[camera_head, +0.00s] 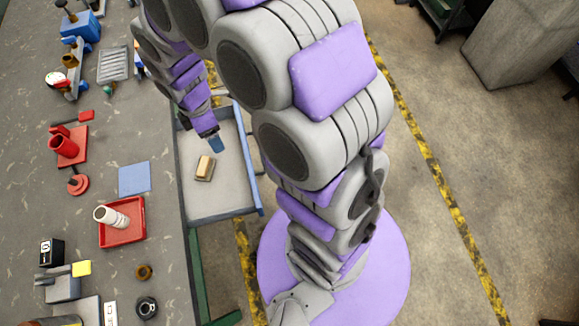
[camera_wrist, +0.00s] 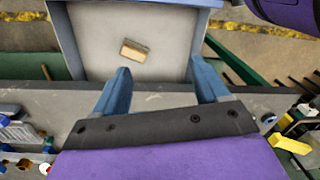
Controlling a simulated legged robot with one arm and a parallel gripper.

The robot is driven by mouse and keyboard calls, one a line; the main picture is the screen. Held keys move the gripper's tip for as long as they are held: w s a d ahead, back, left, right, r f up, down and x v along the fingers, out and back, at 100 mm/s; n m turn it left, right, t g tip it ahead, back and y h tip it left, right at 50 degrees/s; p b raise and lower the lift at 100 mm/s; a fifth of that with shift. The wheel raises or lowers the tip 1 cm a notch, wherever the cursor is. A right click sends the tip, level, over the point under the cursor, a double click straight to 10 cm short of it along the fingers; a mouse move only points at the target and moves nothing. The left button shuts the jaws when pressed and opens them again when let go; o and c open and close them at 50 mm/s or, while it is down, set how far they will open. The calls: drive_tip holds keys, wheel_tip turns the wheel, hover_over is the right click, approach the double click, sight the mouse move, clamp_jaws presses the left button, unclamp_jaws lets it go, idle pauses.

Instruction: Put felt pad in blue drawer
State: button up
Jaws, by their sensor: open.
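The blue drawer (camera_head: 230,185) is pulled out from the workbench, with blue walls and a pale floor. A small tan block (camera_head: 204,168), apparently the felt pad, lies flat on the drawer floor. It also shows in the wrist view (camera_wrist: 134,50), inside the drawer (camera_wrist: 95,35) and beyond my fingertips. My gripper (camera_head: 216,145) is over the drawer, beside and apart from the tan block. In the wrist view my gripper (camera_wrist: 161,72) has its two blue fingers wide apart with nothing between them.
The workbench (camera_head: 105,275) is left of the drawer. It holds a flat blue square (camera_head: 134,178), a red tray (camera_head: 122,236) with a white cylinder, a red cup (camera_head: 66,145) and several small parts. Open floor with yellow-black stripes lies to the right.

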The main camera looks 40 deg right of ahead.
drive_tip(key=s+d+r+m, duration=0.2)
drive_tip(key=s+r+m, duration=0.2)
drive_tip(key=s, duration=0.4)
drive_tip(key=s+d+r+m, duration=0.2)
drive_tip(key=s+r+m, duration=0.2)
drive_tip(key=s+m, duration=0.3)
drive_tip(key=s+d+r+m+g, duration=0.1)
drive_tip(key=s+d+r+m, duration=0.2)
drive_tip(key=s+m, duration=0.3)
drive_tip(key=s+r, duration=0.1)
drive_tip(key=s, duration=0.2)
drive_tip(key=shift+s+r, duration=0.15)
drive_tip(key=shift+r, duration=0.05)
